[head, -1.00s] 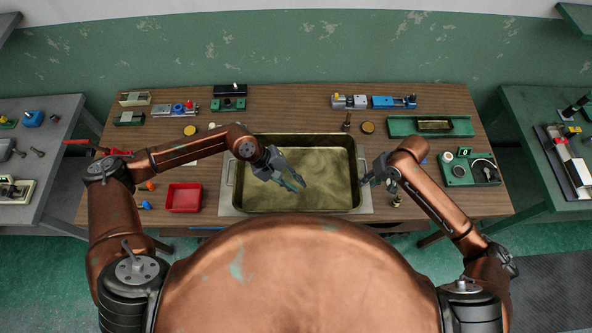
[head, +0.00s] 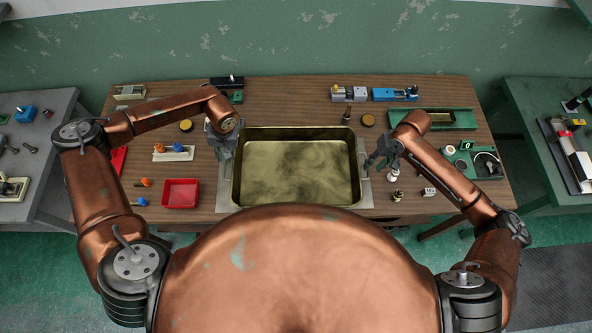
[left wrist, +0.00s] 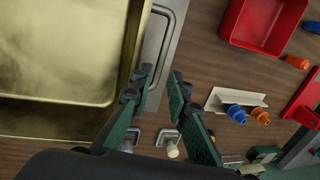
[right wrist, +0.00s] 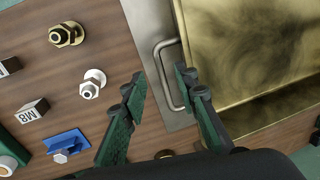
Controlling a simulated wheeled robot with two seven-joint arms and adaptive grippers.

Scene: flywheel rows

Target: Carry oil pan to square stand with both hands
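The oil pan (head: 297,171) is a brass-coloured rectangular tray with dark, cloudy contents. It sits level in the middle of the wooden table, with a grey metal plate (head: 225,193) showing at both sides. My left gripper (head: 221,152) is open at the pan's left side; in the left wrist view, a grey side handle (left wrist: 172,32) lies just beyond its fingertips. My right gripper (head: 373,164) is open at the right side; in the right wrist view, the other handle (right wrist: 161,75) lies between its fingers, not gripped. I cannot tell which thing is the square stand.
A red bin (head: 181,193) and a white rack with coloured plugs (head: 173,153) stand left of the pan. Nuts, blocks and a green fixture (head: 474,163) lie to the right. Blue and grey devices (head: 394,94) stand at the back right.

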